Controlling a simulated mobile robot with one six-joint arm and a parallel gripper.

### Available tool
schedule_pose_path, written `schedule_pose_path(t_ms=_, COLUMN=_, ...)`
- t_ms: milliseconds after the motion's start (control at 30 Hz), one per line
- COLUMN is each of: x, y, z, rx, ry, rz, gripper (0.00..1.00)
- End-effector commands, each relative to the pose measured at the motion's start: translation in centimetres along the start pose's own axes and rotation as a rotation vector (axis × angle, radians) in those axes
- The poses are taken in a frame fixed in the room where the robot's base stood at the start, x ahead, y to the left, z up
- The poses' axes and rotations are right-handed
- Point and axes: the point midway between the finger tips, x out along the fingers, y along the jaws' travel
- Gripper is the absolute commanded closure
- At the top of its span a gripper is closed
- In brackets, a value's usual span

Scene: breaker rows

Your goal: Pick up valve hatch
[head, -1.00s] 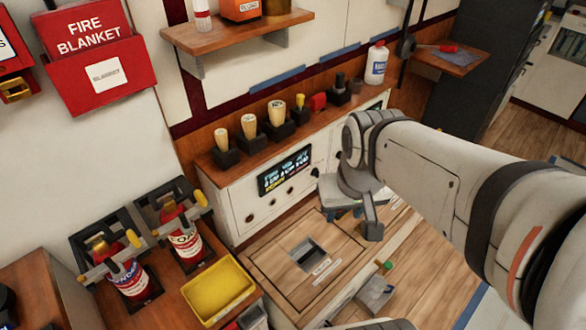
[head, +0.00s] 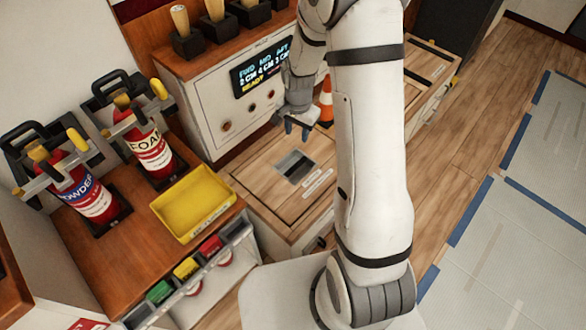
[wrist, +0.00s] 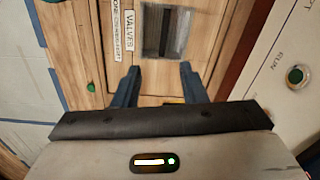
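The valve hatch (head: 256,172) is a square wooden panel with a dark recessed pull, lying flat and closed in the top of a low wooden box. In the wrist view the hatch (wrist: 178,76) shows the grey recess (wrist: 166,30) beside a label reading "VALVES" (wrist: 129,26). My gripper (head: 297,132) points down above the far side of the hatch, near the panel front. In the wrist view my gripper (wrist: 158,72) has its two blue fingers spread with nothing between them. The recess lies ahead of the fingertips, and they appear apart from it.
A white control cabinet (head: 202,105) with a display stands behind the hatch. An orange cone (head: 326,100) is just right of my gripper. A yellow tray (head: 194,203) and red extinguishers (head: 148,150) sit on the left counter. Open floor (head: 465,135) lies to the right.

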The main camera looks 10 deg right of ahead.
Motion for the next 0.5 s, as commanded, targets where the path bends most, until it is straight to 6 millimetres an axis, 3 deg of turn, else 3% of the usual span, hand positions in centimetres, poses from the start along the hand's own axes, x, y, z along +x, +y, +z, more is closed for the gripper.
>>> schedule_pose_path(t_ms=33, x=3.9, y=-0.2, z=-0.2, rx=0.035, ry=-0.011, rz=0.011, gripper=0.62)
schedule_pose_path(t_ms=200, x=10.5, y=-0.8, z=-0.8, rx=0.143, ry=-0.024, rz=0.028, gripper=0.62)
schedule_pose_path(t_ms=500, x=14.9, y=-0.9, z=-0.9, rx=0.201, ry=-0.03, rz=0.036, gripper=0.62)
